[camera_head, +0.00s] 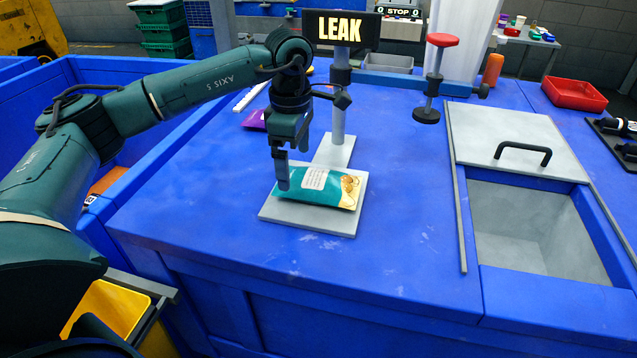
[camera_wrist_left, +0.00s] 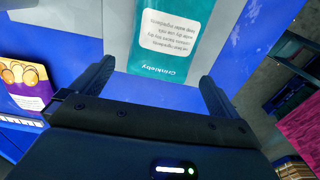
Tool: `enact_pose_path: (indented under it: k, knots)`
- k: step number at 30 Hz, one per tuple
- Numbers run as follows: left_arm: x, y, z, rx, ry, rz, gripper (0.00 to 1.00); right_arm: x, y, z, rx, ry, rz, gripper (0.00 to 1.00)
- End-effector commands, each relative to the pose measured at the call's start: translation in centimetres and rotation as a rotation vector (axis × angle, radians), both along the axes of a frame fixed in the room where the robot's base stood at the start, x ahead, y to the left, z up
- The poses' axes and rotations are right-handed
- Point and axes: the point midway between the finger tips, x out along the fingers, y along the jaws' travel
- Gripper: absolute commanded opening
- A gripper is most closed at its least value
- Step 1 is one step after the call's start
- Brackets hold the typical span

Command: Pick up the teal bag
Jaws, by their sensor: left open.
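The teal bag (camera_head: 315,187) lies flat on a light grey plate (camera_head: 298,218) below the LEAK sign in the head view. It has a white label and a cream end with cookie pictures. My left gripper (camera_head: 290,166) is above the bag's left part, pointing down. In the left wrist view, the open fingers (camera_wrist_left: 157,72) are apart, with the end of the teal bag (camera_wrist_left: 158,66) showing between and beyond them. Nothing is held. I cannot tell whether a finger touches the bag. My right gripper is not in view.
The LEAK sign (camera_head: 340,29) stands on a post just behind the bag. A purple packet (camera_head: 255,119) lies behind my left arm. A red-topped press (camera_head: 433,75) stands right of the sign. An open grey bin (camera_head: 535,232) is at right. The blue table (camera_head: 400,270) is clear in front.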

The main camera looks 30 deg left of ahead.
Motion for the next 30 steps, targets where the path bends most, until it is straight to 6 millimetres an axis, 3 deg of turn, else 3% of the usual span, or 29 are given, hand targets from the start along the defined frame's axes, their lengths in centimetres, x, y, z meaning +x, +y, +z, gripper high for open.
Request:
enact_pose_path:
  k: [9,17,30]
  knots:
    - [-0.3,0.3,-4.1,0.001,0.002,0.0,1.0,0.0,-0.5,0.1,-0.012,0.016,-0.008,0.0]
    - [-0.2,0.3,-4.4,0.001,0.001,0.0,1.0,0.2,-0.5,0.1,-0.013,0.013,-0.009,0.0]
    - [-0.2,0.3,-4.3,0.0,0.0,0.0,0.64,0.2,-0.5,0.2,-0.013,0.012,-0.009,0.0]
